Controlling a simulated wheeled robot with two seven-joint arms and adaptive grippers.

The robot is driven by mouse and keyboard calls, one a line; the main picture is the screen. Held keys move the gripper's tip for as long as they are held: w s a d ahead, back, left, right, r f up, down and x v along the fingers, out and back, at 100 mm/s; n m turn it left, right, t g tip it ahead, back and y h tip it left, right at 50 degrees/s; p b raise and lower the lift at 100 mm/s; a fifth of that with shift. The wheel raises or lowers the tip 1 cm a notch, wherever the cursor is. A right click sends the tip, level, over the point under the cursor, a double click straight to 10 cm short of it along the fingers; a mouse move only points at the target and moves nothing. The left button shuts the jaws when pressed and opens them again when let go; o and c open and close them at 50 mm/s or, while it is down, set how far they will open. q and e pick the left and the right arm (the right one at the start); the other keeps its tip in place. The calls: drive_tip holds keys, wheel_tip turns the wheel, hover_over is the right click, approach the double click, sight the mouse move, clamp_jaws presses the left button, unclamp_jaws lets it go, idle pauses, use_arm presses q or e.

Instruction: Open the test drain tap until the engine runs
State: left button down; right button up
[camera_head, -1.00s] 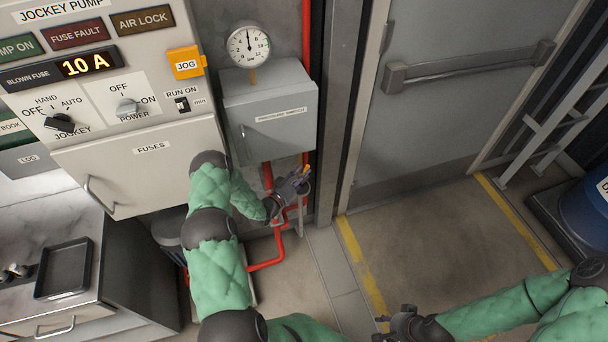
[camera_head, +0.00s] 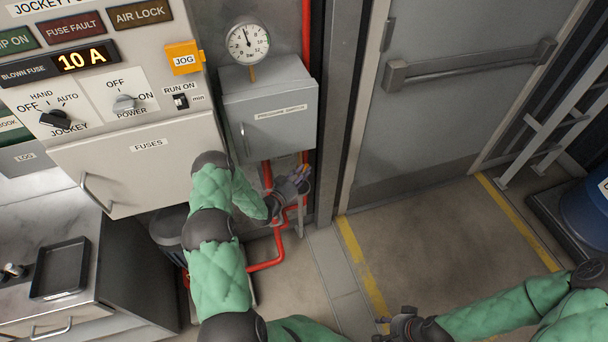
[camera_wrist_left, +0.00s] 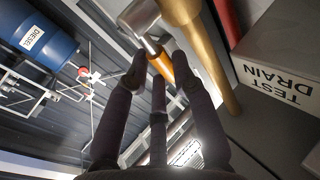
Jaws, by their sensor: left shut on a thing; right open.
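The test drain tap shows in the left wrist view as a silver body with an orange lever (camera_wrist_left: 161,68), beside a brass pipe (camera_wrist_left: 205,50). A white "TEST DRAIN" label (camera_wrist_left: 288,58) is on the grey box next to it. My left gripper (camera_head: 303,174) is low under the grey pressure switch box (camera_head: 270,115). In the wrist view its fingers (camera_wrist_left: 158,82) are shut on the orange lever. In the head view the gripper hides most of the tap. My right gripper (camera_head: 385,328) is open and empty near the bottom edge, over the floor.
A round pressure gauge (camera_head: 248,42) stands above the box. Red pipes (camera_head: 268,262) run below it. The control panel (camera_head: 140,150) with a "10 A" display is at the left. A door with a push bar (camera_head: 470,65) and a blue drum (camera_head: 590,210) are at the right. The floor between is clear.

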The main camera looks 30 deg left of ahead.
use_arm(q)
drive_tip(key=n+t+b, duration=0.1)
drive_tip(key=b, duration=0.1)
drive_tip(key=s+t+b, duration=0.1)
drive_tip(key=b, duration=0.2)
drive_tip(key=shift+a+f+n, duration=0.15)
drive_tip(key=shift+a+n, duration=0.2)
drive_tip(key=shift+n, duration=0.05)
drive_tip(key=c, duration=1.3)
unclamp_jaws()
drive_tip(key=v, duration=1.2)
drive_tip(key=shift+f, duration=0.2)
drive_tip(key=shift+w, duration=0.1)
